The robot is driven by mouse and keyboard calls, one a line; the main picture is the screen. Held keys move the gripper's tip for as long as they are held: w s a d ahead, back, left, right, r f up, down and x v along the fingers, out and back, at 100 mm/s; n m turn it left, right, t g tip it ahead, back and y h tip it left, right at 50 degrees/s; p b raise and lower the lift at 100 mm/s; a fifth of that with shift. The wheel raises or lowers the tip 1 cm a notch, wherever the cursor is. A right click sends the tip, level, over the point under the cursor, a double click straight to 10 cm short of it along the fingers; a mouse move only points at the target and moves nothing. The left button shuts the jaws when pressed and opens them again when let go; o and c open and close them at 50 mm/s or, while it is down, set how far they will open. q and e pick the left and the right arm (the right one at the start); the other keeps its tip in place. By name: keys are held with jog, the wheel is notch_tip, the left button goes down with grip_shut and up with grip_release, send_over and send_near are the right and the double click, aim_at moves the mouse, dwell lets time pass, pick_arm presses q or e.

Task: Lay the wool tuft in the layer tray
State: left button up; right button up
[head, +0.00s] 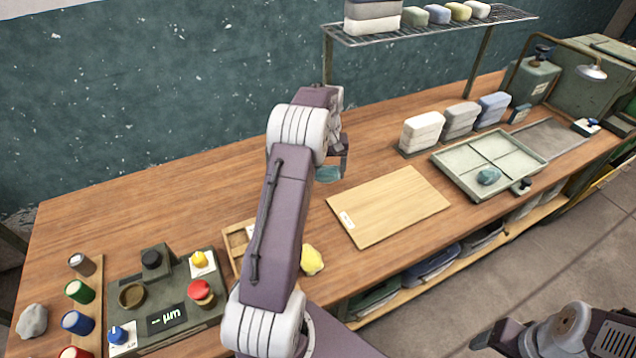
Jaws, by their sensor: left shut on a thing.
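My left gripper (330,168) is shut on a teal wool tuft (327,174) and holds it above the bench, left of the pale wooden board; my own arm partly hides the fingers. The grey-green layer tray (452,166) lies at the right of the bench, split by thin dividers into compartments. Another teal tuft (489,177) lies in its front compartment. My right arm shows at the lower right corner, away from the bench, and its fingers cannot be made out clearly.
A pale wooden board (390,205) lies between my left gripper and the tray. Stacked white, grey and blue blocks (422,131) stand behind the tray. A yellow tuft (312,261) and a control box (165,300) are at the front left. A wire shelf (430,28) overhangs the back.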

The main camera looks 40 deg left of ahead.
pick_arm(q)
jog(key=w+d+r+p, duration=0.3)
jog(key=w+r+p, duration=0.2)
jog(key=w+p, duration=0.2)
jog(key=shift+w+d, duration=0.35)
jog(key=shift+w, duration=0.2)
